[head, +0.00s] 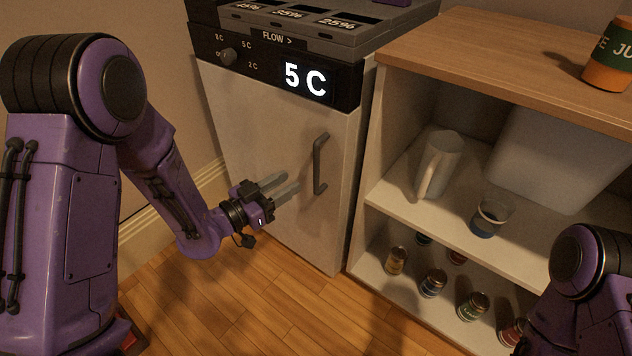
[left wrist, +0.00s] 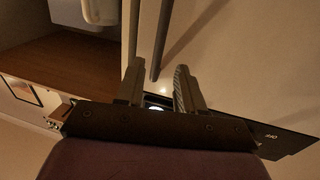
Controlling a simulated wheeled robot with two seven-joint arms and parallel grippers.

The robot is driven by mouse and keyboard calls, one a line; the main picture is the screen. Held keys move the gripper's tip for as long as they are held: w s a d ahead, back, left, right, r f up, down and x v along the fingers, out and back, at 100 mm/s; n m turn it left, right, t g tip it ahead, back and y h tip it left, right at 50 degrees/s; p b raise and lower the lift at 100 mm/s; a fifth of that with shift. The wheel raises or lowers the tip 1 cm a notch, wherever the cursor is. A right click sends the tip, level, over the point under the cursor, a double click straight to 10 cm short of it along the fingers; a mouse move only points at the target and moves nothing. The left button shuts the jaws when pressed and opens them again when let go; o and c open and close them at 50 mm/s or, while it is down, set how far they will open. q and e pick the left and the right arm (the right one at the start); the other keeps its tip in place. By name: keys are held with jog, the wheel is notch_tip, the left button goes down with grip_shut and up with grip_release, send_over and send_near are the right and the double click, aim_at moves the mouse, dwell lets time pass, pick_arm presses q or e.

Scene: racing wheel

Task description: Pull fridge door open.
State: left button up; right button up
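The pale fridge door (head: 270,150) is shut under a black panel reading "5 C". Its dark vertical handle (head: 319,165) is on the right side of the door. My left gripper (head: 292,182) is just left of the handle in the head view, with its fingers apart and nothing held. In the left wrist view the two fingertips (left wrist: 158,76) stand apart. The dark handle bar (left wrist: 163,40) shows ahead of the gap between them, and I see no contact. My right gripper is out of view; only part of my right arm shows at lower right.
A wooden-topped shelf unit (head: 470,50) stands right of the fridge, holding a white pitcher (head: 440,165), a glass (head: 491,214) and several small jars. An orange and green can (head: 609,60) stands on top. The wooden floor (head: 250,310) before the fridge looks clear.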

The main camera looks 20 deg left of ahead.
aim_at(314, 168)
pick_arm(q)
jog(key=x, duration=0.9)
jog(key=shift+w+d, duration=0.2)
grip_shut()
